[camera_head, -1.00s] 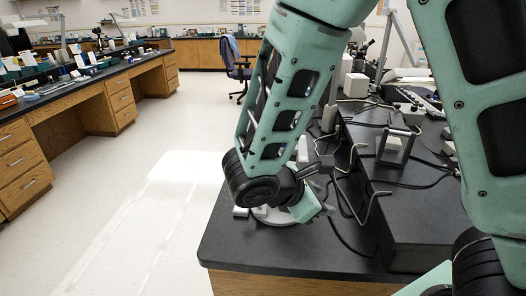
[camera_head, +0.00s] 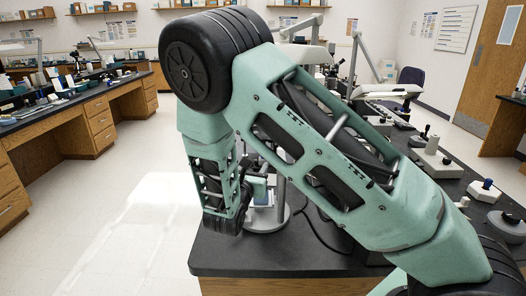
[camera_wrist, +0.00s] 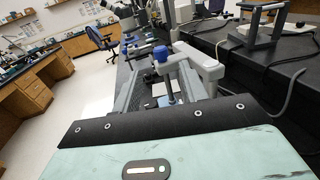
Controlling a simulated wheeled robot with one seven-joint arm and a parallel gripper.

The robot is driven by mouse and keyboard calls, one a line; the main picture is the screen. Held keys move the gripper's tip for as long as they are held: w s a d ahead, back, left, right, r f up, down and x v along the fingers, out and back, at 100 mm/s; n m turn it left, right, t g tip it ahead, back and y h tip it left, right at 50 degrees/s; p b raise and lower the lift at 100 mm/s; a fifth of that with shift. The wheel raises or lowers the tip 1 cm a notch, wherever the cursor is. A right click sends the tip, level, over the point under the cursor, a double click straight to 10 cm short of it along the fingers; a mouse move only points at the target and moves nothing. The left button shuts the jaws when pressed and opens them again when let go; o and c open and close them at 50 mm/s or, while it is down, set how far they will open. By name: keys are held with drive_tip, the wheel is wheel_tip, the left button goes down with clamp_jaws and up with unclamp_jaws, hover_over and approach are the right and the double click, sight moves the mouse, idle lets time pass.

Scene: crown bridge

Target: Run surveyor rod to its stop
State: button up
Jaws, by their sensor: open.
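The surveyor stands near the front left corner of the dark bench in the head view. Its pale round base (camera_head: 268,222) and grey upright post (camera_head: 282,198) show, partly hidden behind my arm. In the wrist view a blue knob (camera_wrist: 160,54) sits on the surveyor's upper part, beside its pale arm (camera_wrist: 205,66). Lower down, a slim upright rod with a blue part (camera_wrist: 169,86) appears between my fingers. My gripper (camera_wrist: 160,72) is open, its two grey fingers reaching towards the surveyor. I cannot tell whether they touch it. In the head view my arm hides most of the gripper.
A framed device (camera_wrist: 262,24) and loose cables stand right of the surveyor in the wrist view. Small instruments with knobs (camera_head: 432,145) stand along the bench at the right. The floor (camera_head: 130,225) left of the bench is clear.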

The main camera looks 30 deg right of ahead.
drive_tip(key=p+x, duration=0.1)
drive_tip(key=x, duration=0.9)
drive_tip(key=shift+s+p, duration=0.1)
drive_tip(key=shift+p, duration=0.25)
